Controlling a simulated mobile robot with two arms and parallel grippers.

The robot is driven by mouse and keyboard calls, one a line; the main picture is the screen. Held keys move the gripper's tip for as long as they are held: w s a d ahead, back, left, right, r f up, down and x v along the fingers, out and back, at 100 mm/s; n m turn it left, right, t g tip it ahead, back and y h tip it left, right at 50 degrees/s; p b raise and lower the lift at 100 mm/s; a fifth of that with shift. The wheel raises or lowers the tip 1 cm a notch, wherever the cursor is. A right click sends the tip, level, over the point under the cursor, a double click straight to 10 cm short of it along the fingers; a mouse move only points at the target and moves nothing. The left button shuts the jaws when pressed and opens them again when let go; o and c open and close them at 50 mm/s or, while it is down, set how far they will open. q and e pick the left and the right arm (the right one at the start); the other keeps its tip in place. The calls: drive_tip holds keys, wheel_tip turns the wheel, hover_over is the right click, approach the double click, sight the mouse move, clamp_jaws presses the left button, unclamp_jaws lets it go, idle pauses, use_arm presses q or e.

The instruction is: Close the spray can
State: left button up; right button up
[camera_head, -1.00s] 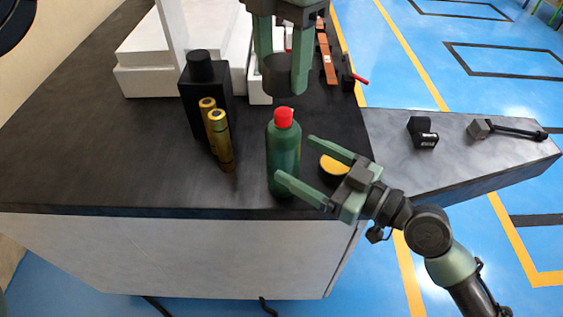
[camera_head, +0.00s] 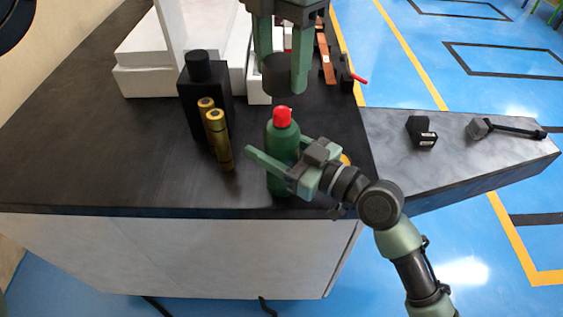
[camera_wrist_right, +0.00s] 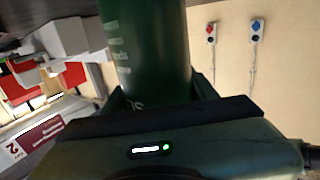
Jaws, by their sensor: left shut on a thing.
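The green spray can (camera_head: 281,137) with a red top stands upright near the table's front edge. It fills the upper middle of the right wrist view (camera_wrist_right: 150,50). My left gripper (camera_head: 278,82) points down above the can, shut on a dark round cap (camera_head: 279,72). The cap is apart from the red top, a little above and behind it in the picture. My right gripper (camera_head: 278,158) is open around the can's body, one finger in front of it and the other mostly hidden behind. I cannot tell whether the fingers touch the can.
A yellow-topped round thing (camera_head: 345,160) is partly hidden behind my right gripper. A white machine base (camera_head: 145,70) is behind. The black table (camera_head: 90,150) is clear at left.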

sight(282, 111)
clamp_jaws()
use_arm(q)
drive_tip(key=shift+f, duration=2.45)
drive_tip(key=shift+f, duration=0.1)
drive_tip(key=shift+f, duration=0.8)
drive_tip(key=shift+f, duration=0.7)
drive_tip(key=o, duration=1.4)
wheel_tip(282, 111, up, 12)
